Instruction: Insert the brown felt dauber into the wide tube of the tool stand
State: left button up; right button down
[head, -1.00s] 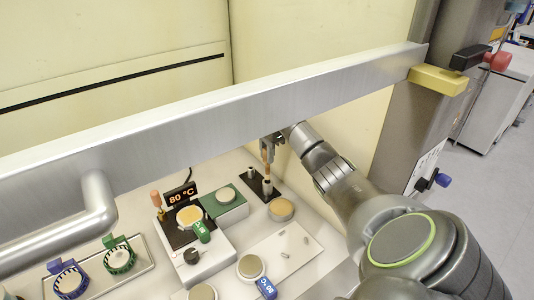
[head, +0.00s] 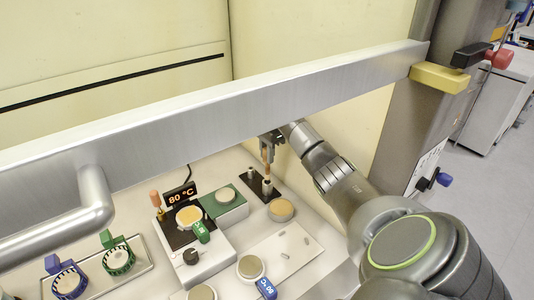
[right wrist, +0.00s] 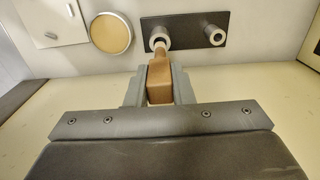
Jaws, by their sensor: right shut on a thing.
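The brown felt dauber (head: 266,154) is upright in my right gripper (head: 267,143), which is shut on its handle. In the right wrist view the dauber (right wrist: 160,78) is between the fingers of the gripper (right wrist: 159,88). The tool stand (head: 255,179) is a dark plate with two pale tubes; it also shows in the right wrist view (right wrist: 186,30). The dauber's lower end is at the mouth of the tube nearer the round tan-topped disc (right wrist: 158,42). I cannot tell how far it is inside. The other tube (right wrist: 215,36) looks empty. My left gripper is not in view.
A metal rail (head: 240,107) crosses above the bench. The tan-topped disc (head: 281,209) is close to the stand. A green block (head: 226,206) and an 80 °C heater unit (head: 207,251) stand to the left. A pale plate (head: 285,252) lies in front.

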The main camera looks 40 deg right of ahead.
aim_at(267, 165)
dwell(0.6)
jog(key=shift+f+b, duration=2.85)
jog(key=shift+f, duration=0.35)
jog(key=c, duration=1.2)
grip_release()
jog(key=shift+r, duration=0.15)
jog(key=shift+r, duration=0.6)
notch_tip(267, 165, up, 16)
jog(key=p, duration=1.5)
